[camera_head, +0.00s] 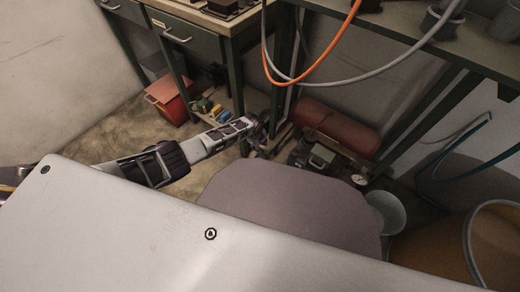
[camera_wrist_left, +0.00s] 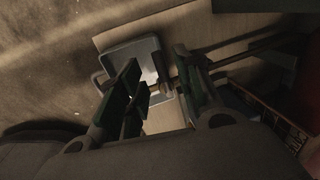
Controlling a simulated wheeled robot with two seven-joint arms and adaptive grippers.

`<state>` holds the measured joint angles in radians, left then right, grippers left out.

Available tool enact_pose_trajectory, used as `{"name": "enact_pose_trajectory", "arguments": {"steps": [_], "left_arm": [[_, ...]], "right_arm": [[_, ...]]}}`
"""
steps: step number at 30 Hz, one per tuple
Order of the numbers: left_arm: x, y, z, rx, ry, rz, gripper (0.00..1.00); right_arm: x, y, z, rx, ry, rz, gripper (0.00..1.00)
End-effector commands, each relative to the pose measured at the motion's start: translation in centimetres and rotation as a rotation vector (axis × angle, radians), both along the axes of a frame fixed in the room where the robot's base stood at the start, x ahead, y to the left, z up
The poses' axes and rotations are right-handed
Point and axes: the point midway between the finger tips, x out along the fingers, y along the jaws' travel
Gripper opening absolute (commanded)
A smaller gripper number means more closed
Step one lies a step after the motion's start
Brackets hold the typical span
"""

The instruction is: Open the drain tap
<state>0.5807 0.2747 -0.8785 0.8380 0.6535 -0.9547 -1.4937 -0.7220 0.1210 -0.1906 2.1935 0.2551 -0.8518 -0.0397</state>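A red tank (camera_head: 335,125) lies on its side on the floor under the bench in the head view. My left gripper (camera_head: 256,133) is low beside the left end of the tank. In the left wrist view my left gripper (camera_wrist_left: 162,82) has its two dark fingers apart. A small brassy piece (camera_wrist_left: 166,91) shows between the fingers, with a pale grey tray-like thing (camera_wrist_left: 128,56) behind it. I cannot tell whether the brassy piece is the drain tap, or whether a finger touches it. The tap cannot be made out in the head view. My right gripper is not in view.
A green-grey box (camera_head: 322,154) and a round gauge (camera_head: 357,180) are near the tank. A red bin (camera_head: 168,97) and small coloured items (camera_head: 213,109) stand to the left. A bucket (camera_head: 386,212) stands at right. Bench legs and hanging hoses (camera_head: 330,77) crowd the area.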

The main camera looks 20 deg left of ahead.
Motion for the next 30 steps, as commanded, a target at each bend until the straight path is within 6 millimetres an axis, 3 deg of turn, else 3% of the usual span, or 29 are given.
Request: {"name": "enact_pose_trajectory", "arguments": {"steps": [12,26,30], "left_arm": [[0.5,-0.2,-2.4,0.000,0.000,-0.001,0.34],[0.5,-0.2,-2.7,0.000,0.000,0.000,0.34],[0.5,-0.2,-2.7,0.000,0.000,0.000,0.19]], "right_arm": [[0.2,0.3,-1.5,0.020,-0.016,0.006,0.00],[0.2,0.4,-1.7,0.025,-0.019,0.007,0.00],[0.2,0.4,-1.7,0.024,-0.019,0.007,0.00]]}}
